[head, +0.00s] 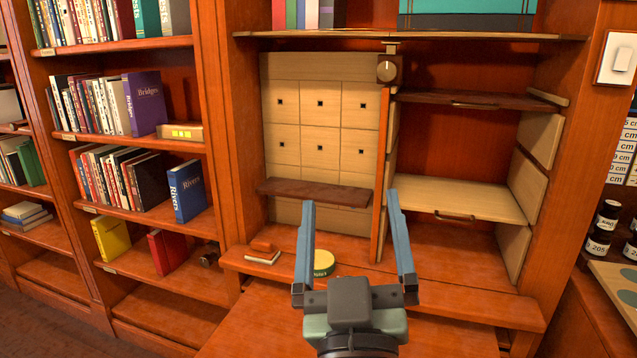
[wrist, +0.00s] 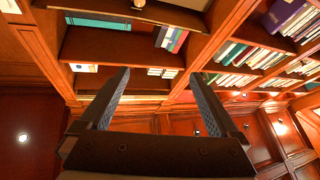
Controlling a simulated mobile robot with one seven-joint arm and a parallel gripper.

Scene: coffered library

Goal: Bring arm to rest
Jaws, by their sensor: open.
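My gripper (head: 350,205) is in the lower middle of the head view, raised in front of the wooden cabinet. Its two blue fingers stand wide apart and point up, with nothing between them. In the wrist view my gripper (wrist: 162,82) also shows open and empty. That view looks up at the upper shelves and the panelled ceiling. No finger visibly touches the cabinet.
A bookcase with books (head: 145,103) stands left. Dark jars (head: 603,228) stand at the right edge. A dial (head: 390,69) is above.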

